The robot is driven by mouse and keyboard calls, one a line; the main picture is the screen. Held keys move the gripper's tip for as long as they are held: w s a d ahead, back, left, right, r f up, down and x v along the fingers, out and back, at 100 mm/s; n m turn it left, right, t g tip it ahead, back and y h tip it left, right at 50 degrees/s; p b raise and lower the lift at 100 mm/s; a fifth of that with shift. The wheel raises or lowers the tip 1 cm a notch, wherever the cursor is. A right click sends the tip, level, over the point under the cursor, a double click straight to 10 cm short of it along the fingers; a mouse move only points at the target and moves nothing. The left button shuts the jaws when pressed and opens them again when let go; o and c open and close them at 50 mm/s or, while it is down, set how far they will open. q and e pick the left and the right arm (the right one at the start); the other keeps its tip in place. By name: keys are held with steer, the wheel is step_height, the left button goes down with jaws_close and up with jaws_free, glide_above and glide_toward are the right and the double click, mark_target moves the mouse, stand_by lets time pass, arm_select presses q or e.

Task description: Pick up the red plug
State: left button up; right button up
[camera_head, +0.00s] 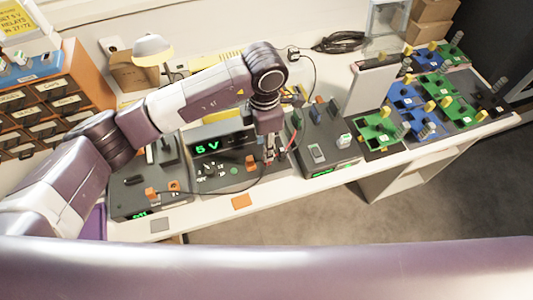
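My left gripper (270,150) points down at the right part of the middle dark device, which has a green "5 V" display (207,148). A small red piece (269,157), which looks like the red plug, shows right at its fingertips. I cannot tell whether the fingers are closed on it or only beside it. The gripper's own wrist hides part of this spot. My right gripper is not in view.
A dark cable (235,193) loops in front. Green and blue boards (425,95) fill the right side. A drawer cabinet (45,105) stands left.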

arm_select(q)
steer(key=f, duration=0.1)
steer(key=f+p, duration=0.1)
steer(key=f, duration=0.1)
steer(key=f+p, duration=0.1)
steer(key=shift+w+d+f, duration=0.2)
steer(key=shift+d, duration=0.05)
steer(key=shift+f, duration=0.55)
jaws_close()
